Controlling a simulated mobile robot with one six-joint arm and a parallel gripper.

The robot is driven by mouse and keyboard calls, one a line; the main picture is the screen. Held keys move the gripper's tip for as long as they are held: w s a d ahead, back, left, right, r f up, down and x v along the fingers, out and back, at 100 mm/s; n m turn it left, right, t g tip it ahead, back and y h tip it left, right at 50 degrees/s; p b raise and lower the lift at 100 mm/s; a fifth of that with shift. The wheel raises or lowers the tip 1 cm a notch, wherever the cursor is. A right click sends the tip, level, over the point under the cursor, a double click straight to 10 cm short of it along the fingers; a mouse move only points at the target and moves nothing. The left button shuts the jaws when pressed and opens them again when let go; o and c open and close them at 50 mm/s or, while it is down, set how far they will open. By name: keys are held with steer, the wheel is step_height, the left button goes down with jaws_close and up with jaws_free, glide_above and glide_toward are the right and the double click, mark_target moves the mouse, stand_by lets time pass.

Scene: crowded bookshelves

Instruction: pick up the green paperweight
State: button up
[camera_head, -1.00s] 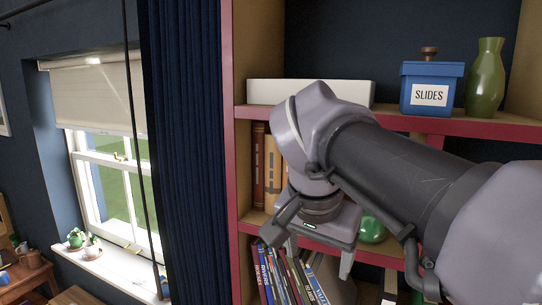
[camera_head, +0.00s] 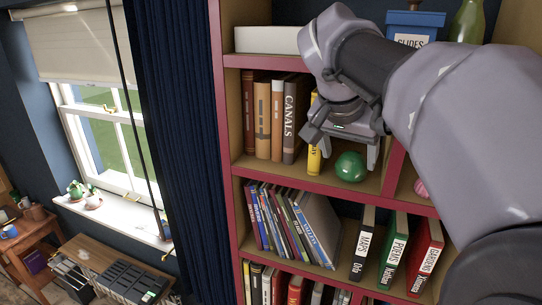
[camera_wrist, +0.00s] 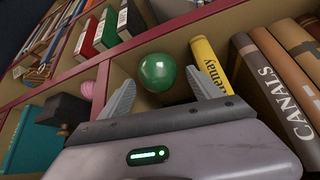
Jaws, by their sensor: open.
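The green paperweight (camera_head: 350,166) is a shiny round ball on the middle shelf, right of a yellow book (camera_head: 314,160). In the wrist view the green paperweight (camera_wrist: 158,72) lies ahead of my gripper (camera_wrist: 158,90), between the lines of the two fingers and beyond their tips. My gripper is open and empty. In the head view my gripper (camera_head: 352,152) is at the shelf opening, just above and behind the ball in the picture, with its fingers partly hidden by the wrist.
Upright books, including a grey Canals book (camera_head: 292,118), stand left of the ball. A red divider (camera_head: 393,165) rises to its right, with a pink object (camera_head: 421,187) beyond. A white box (camera_head: 267,40) and blue box (camera_head: 413,24) sit on the shelf above.

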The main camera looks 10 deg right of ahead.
mark_target(351, 158)
steer(key=x, duration=0.1)
steer(key=b+x, duration=0.2)
steer(key=shift+s+d+f, duration=0.15)
steer(key=shift+d+f, duration=0.1)
steer(key=shift+f, duration=0.2)
steer(key=shift+d+f, duration=0.1)
steer(key=shift+d, duration=0.1)
steer(key=shift+w, duration=0.35)
steer(key=shift+c, duration=0.4)
steer(key=shift+s+a, duration=0.15)
steer(key=c, duration=1.4)
steer(key=shift+r, duration=0.2)
